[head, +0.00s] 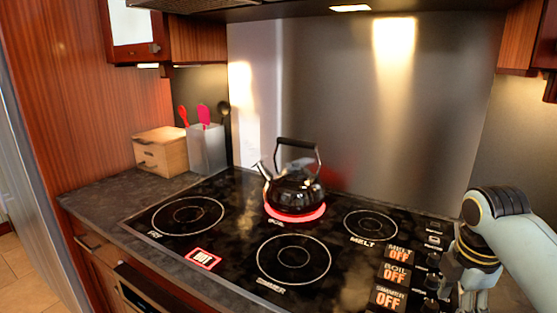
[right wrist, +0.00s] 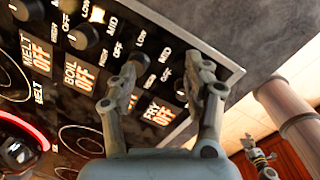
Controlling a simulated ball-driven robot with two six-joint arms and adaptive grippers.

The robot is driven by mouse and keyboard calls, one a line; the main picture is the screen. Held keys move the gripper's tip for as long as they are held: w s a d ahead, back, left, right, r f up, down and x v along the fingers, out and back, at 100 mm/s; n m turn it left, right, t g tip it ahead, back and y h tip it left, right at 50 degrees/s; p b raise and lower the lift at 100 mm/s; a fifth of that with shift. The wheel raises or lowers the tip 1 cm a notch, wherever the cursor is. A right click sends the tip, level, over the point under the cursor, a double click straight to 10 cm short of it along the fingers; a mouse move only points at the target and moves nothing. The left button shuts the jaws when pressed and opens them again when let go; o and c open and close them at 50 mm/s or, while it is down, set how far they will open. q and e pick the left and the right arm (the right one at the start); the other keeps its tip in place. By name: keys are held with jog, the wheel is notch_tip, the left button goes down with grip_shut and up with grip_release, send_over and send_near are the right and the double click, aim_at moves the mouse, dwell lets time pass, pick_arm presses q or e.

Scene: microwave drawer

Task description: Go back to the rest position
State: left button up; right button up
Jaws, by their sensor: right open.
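My right arm (head: 505,225) comes in at the right edge of the head view and bends down over the right end of the cooktop. In the right wrist view my right gripper (right wrist: 163,85) is open, with its two fingers apart and nothing held between them. It is over the control panel with its knobs and OFF labels. The head view cuts off most of this gripper at the bottom edge. My left gripper does not show in the head view.
A dark kettle (head: 295,192) stands on the rear burner, which glows red. The other burners (head: 293,259) are bare. A white utensil holder (head: 207,148) and a wooden box (head: 161,152) stand at the back left. A steel backsplash (head: 370,110) rises behind the cooktop.

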jog(key=s+a+m, duration=0.1)
jog(key=s+m, duration=0.1)
jog(key=s, duration=0.2)
jog(key=s+a+m, duration=0.1)
jog(key=s+m, duration=0.2)
jog(key=s, duration=0.1)
jog(key=s+a+m+t, duration=0.1)
jog(key=s+m, duration=0.2)
jog(key=s, duration=0.2)
jog(key=shift+a+f, duration=0.1)
jog(key=shift+f, duration=0.1)
jog(key=s+a+r+m+t, duration=0.2)
jog(key=s+r+m, duration=0.4)
jog(key=s+m, duration=0.45)
notch_tip(320, 180, down, 33)
jog(key=s+d+n+g+b, duration=0.1)
jog(key=s+d+g+b, duration=0.1)
jog(key=b, duration=0.7)
jog(key=s+f+b, duration=0.4)
jog(key=s+f, duration=0.5)
jog(key=f, duration=0.4)
jog(key=s+d+f+g+b, duration=0.1)
jog(key=s+f+b, duration=0.3)
jog(key=s+f, duration=0.6)
notch_tip(320, 180, down, 5)
jog(key=shift+r+b, duration=0.2)
jog(key=shift+b, duration=0.1)
jog(key=shift+s+d, duration=0.1)
